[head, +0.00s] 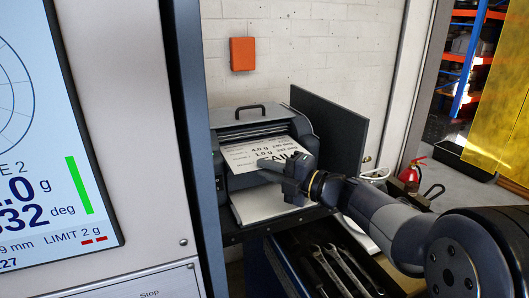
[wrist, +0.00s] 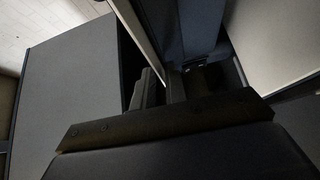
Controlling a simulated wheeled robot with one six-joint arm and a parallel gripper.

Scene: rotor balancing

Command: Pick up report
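The report is a white printed sheet (head: 262,152) with large dark letters, of which part of "FAIL" reads. It slopes out of the front of a dark printer (head: 247,124) in the head view. My gripper (head: 287,172) is at the sheet's front right edge and covers part of the lettering. In the wrist view, the dark fingers (wrist: 165,90) sit close on either side of a thin pale strip, which looks like the sheet edge-on. I cannot tell whether they press on it.
A pale tray (head: 262,205) lies below the sheet. An open drawer with several wrenches (head: 340,268) is under the printer's stand. A dark panel (head: 335,128) stands behind right. A large display (head: 40,150) fills the left. A fire extinguisher (head: 410,176) stands right.

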